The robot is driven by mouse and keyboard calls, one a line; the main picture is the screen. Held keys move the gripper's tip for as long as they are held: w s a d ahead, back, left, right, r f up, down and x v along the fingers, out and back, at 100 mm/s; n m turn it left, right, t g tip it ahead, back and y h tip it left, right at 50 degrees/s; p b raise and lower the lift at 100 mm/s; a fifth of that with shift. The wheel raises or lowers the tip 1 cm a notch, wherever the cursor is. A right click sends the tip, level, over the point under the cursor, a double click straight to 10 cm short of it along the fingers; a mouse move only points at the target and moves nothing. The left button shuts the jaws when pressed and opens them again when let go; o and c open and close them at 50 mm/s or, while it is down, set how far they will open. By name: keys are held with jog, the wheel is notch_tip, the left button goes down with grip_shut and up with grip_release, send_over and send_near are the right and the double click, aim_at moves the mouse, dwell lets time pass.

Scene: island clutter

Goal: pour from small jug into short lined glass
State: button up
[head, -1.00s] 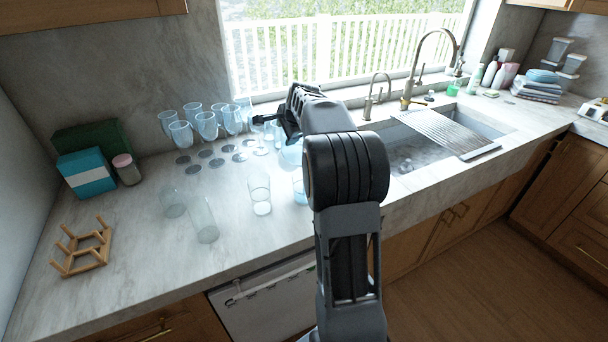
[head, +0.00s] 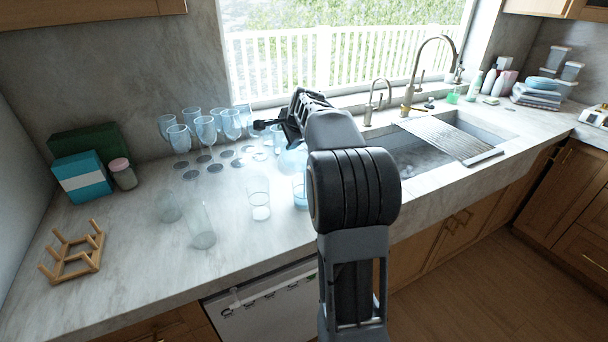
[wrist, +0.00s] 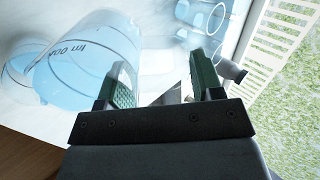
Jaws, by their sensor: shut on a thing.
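The small jug (wrist: 95,50) is clear pale blue with printed measuring marks, large at the left of the wrist view. In the head view the jug (head: 291,160) is partly hidden by my arm. My gripper (wrist: 160,85) is shut on the jug, apparently at its handle; the grip itself shows poorly. A short glass with blue in it (head: 299,192) stands just below the jug in the head view, partly behind my arm. It seems to be the short lined glass, also at the left edge of the wrist view (wrist: 22,72). I cannot tell whether liquid is flowing.
A clear tumbler (head: 259,200) and a taller clear glass (head: 202,230) stand to the left. Several stemmed glasses (head: 205,130) stand behind. A wooden rack (head: 75,252), a teal box (head: 84,177) and a pink-lidded jar (head: 123,174) are far left. The sink (head: 425,155) is right.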

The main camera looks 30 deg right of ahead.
jog(key=shift+s+t+b, duration=0.35)
jog(key=shift+t+b, duration=0.25)
jog(key=shift+b, duration=1.2)
jog(key=shift+r, duration=0.15)
jog(key=shift+s+t+b, duration=0.25)
jog(key=shift+t+b, duration=0.15)
jog(key=shift+b, duration=0.7)
dwell(0.6)
jog(key=shift+r, duration=0.1)
dwell(0.3)
jog(key=shift+w+r+p, duration=0.15)
jog(key=shift+r+p, duration=0.15)
jog(key=shift+p, duration=0.85)
jog(key=shift+w+g+p, duration=0.15)
jog(key=shift+g+p, duration=0.25)
jog(key=shift+p, duration=0.35)
jog(key=w+g+p, duration=0.1)
jog(key=p, duration=0.5)
jog(key=shift+w+f+g+p, duration=0.1)
jog(key=shift+f+g+p, duration=0.05)
jog(key=shift+g+p, duration=0.2)
jog(key=shift+w+f+g+p, duration=0.2)
jog(key=shift+g+p, duration=0.05)
jog(key=shift+p, duration=0.5)
jog(key=shift+f, duration=0.2)
